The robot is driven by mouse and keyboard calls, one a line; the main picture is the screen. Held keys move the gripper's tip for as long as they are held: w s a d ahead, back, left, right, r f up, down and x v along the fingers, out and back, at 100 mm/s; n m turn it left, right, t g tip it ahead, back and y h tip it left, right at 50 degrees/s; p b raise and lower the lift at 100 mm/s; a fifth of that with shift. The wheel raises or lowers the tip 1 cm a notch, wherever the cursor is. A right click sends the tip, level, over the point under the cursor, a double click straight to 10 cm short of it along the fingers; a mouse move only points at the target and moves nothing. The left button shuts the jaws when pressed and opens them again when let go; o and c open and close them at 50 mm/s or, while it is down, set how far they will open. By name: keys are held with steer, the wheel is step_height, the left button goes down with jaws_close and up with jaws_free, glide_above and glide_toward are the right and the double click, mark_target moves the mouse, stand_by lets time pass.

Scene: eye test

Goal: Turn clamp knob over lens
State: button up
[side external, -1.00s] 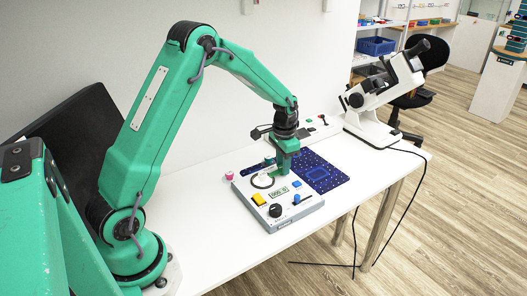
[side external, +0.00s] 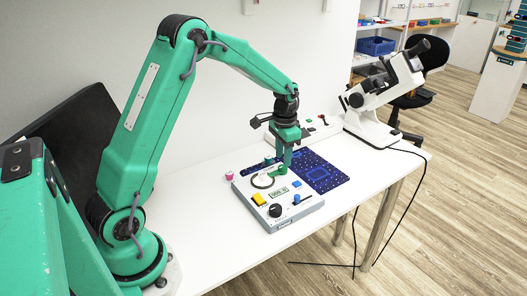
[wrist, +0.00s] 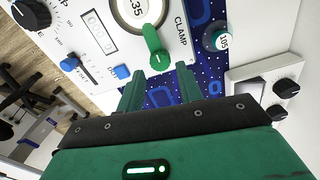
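The green clamp knob (wrist: 155,45) sits on the grey-white device beside the printed word CLAMP. In the wrist view, its narrow end reaches the black-edged ring of the lens (wrist: 137,10), which is cut off by the frame top and shows "35" inside. In the side view, the knob (side external: 283,170) is at the device's far edge, right of the lens ring (side external: 263,181). My gripper (wrist: 159,80) is open and empty. Its two fingers are apart, with the knob beyond their tips. In the side view, my gripper (side external: 287,160) is just above the knob.
The device (side external: 285,217) also carries a yellow button, a black dial and a blue slider. A dark blue mat (side external: 335,180) lies behind it. A white microscope (side external: 370,115) and a control panel stand at the back.

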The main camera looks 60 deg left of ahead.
mark_target(282, 168)
steer(key=shift+r, duration=2.1)
steer(key=shift+s+d+r, duration=0.15)
steer(key=shift+r, duration=0.1)
steer(key=s+d+r+n+t, duration=0.1)
steer(key=s+d+r+t, duration=0.1)
steer(key=s+d+r, duration=0.45)
steer(key=s+d+r+t, duration=0.2)
steer(key=s+d+r, duration=0.1)
steer(key=s+r, duration=0.55)
steer(key=s+d+f+t, duration=0.1)
steer(key=s+d+f, duration=0.1)
steer(key=s, duration=0.8)
steer(key=shift+f+n, duration=0.3)
